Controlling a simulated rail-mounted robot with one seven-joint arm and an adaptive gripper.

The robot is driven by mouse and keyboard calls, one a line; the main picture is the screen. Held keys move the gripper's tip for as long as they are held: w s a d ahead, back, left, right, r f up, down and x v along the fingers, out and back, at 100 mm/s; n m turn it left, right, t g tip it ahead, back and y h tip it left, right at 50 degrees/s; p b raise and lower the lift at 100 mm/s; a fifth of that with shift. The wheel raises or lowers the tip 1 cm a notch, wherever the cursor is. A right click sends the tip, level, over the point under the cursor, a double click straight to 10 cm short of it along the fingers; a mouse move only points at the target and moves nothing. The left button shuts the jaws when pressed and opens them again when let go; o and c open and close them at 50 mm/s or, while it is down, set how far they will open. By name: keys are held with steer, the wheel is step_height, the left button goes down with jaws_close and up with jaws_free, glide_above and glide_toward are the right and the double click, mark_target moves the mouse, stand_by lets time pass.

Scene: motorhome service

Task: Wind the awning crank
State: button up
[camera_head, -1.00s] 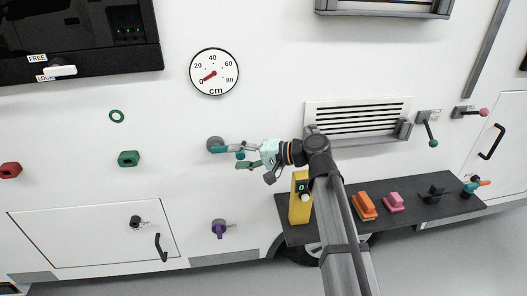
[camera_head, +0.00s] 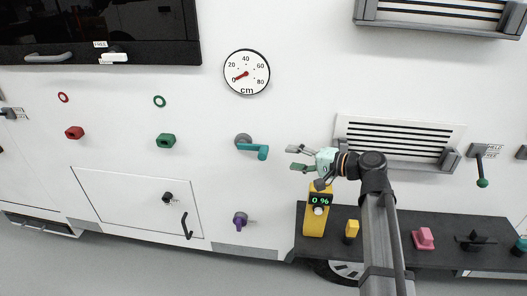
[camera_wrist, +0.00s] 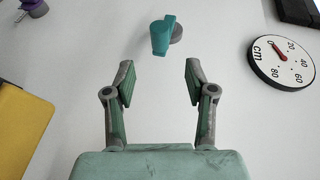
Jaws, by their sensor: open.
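The teal crank (camera_head: 262,150) sits on a grey round hub (camera_head: 242,141) on the white side wall, below the dial. Its arm points right, with the handle at its end. The dial (camera_head: 246,72), marked in cm, has its red needle at 0. My gripper (camera_head: 293,158) is open and empty, to the right of the crank and apart from it. In the wrist view the crank (camera_wrist: 162,36) shows beyond the open fingertips (camera_wrist: 158,80), roughly centred between them, with a clear gap.
A dark shelf (camera_head: 455,257) at lower right carries a yellow unit (camera_head: 314,222) showing 0 % and several coloured parts. A louvred vent (camera_head: 400,135) is behind my arm. The wall around the crank is clear.

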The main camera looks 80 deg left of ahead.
mark_target(262, 154)
steer(key=p+x, duration=0.3)
steer(key=x, duration=0.9)
steer(key=shift+r+p, duration=0.1)
steer(key=shift+p, duration=0.2)
jaws_close()
